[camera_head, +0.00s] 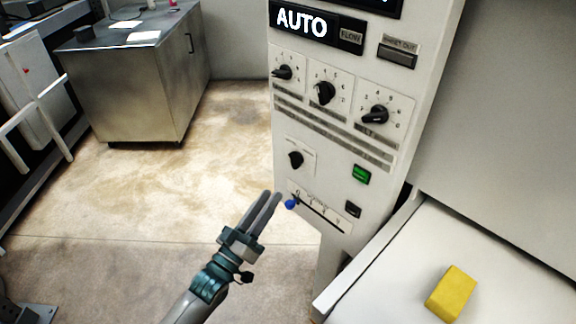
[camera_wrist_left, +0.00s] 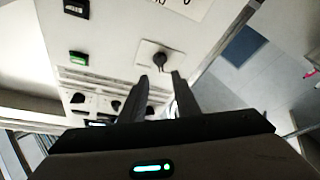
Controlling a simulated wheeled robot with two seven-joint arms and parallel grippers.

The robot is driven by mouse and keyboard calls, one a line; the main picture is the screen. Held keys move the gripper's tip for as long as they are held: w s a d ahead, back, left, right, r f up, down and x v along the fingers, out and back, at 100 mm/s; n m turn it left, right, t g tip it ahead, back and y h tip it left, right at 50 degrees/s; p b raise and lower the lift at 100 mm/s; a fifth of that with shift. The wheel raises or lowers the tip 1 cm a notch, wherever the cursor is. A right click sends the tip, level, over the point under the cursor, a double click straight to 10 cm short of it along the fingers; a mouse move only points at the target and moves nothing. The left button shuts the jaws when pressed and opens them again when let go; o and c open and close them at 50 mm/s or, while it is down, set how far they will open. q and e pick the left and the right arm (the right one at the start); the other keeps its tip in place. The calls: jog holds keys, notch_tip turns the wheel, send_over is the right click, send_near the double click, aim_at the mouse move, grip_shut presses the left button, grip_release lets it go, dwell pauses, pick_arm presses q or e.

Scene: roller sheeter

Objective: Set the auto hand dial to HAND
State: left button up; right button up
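The control panel (camera_head: 330,185) stands at centre right, and its lit display (camera_head: 302,22) reads AUTO. A black dial on a small white plate (camera_head: 295,159) sits alone below the row of three dials; it is probably the auto hand dial, but its label is too small to read. My left gripper (camera_head: 271,196) is below and left of it, pointing up at the panel, empty, with its fingers a little apart. In the left wrist view, a black dial (camera_wrist_left: 160,61) lies just beyond and between the fingertips (camera_wrist_left: 161,76), apparently untouched. My right gripper is out of view.
A blue-knobbed slider (camera_head: 291,204) is close to the left fingertips. A green button (camera_head: 361,174) and a black switch (camera_head: 352,209) are on the panel's right. A yellow block (camera_head: 452,293) lies on the white surface at lower right. The floor left of the panel is clear.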

aim_at(292, 164)
pick_arm(q)
jog(key=p+x, duration=0.3)
jog(key=x, duration=0.7)
jog(key=shift+r, duration=0.1)
grip_shut()
